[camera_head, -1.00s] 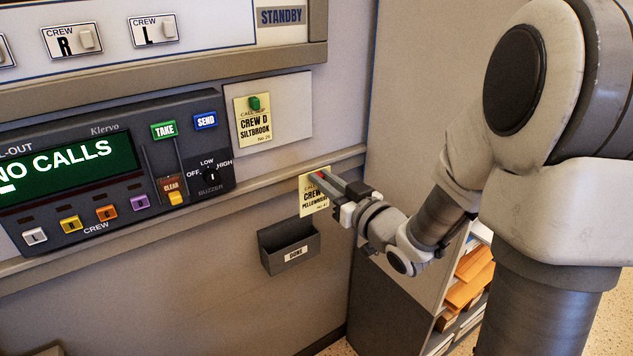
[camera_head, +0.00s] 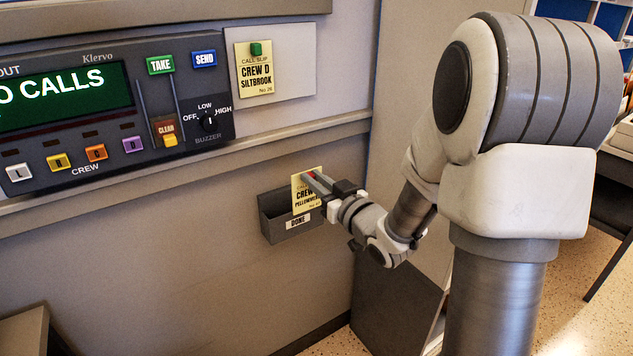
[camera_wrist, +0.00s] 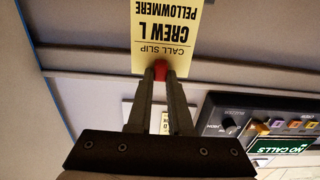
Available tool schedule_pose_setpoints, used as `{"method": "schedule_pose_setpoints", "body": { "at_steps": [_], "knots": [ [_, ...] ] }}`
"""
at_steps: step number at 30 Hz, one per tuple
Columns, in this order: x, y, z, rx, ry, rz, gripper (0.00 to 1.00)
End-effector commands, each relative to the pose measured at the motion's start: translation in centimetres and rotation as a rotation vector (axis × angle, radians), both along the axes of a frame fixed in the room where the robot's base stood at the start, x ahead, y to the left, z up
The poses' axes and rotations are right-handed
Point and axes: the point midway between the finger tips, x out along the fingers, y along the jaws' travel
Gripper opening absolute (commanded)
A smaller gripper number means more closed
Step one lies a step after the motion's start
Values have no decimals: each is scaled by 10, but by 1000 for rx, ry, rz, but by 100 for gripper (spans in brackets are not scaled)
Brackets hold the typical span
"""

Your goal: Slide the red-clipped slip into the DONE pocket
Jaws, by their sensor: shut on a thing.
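The yellow slip (camera_head: 304,194) has a red clip (camera_head: 311,175) at its top. My gripper (camera_head: 314,180) is shut on the red clip, and the slip hangs below it. In the wrist view the slip (camera_wrist: 165,32) reads CREW L PELLOWMERE and appears upside down, with the red clip (camera_wrist: 160,70) between the fingertips (camera_wrist: 161,74). The grey DONE pocket (camera_head: 279,228) is fixed to the wall panel. In the head view the slip overlaps the pocket's upper right part; whether its lower edge is inside or in front, I cannot tell.
A green-clipped CREW D SILTBROOK slip (camera_head: 257,70) hangs on a pale board (camera_head: 301,61) above. A wall ledge (camera_head: 280,138) runs between board and pocket. The call-out console (camera_head: 100,120) is at left.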

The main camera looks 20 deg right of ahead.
Motion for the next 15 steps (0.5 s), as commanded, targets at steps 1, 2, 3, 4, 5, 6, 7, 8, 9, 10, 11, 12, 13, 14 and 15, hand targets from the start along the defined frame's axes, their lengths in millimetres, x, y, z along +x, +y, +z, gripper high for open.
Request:
{"method": "schedule_pose_setpoints", "body": {
  "at_steps": [1, 2, 3, 4, 5, 6, 7, 8, 9, 10, 11, 12, 13, 14, 15],
  "knots": [
    [5, 2, 0, 1, 1, 1, 0],
    [8, 4, 0, 2, 2, 2, 0],
    [13, 6, 1, 1, 0, 3, 0],
    [16, 7, 1, 2, 1, 3, 0],
    [20, 8, 1, 2, 1, 3, 0],
    [25, 9, 1, 2, 1, 2, 0],
    [28, 10, 1, 2, 1, 2, 0],
    [31, 11, 1, 2, 1, 2, 0],
    [36, 13, 1, 1, 0, 3, 0],
    [39, 14, 0, 2, 1, 3, 0],
    [42, 15, 0, 2, 1, 3, 0],
    [46, 16, 1, 1, 0, 2, 0],
    [49, 17, 1, 1, 0, 1, 0],
    [51, 17, 0, 1, 1, 1, 0],
    [54, 18, 0, 1, 1, 1, 0]
  ]
}}
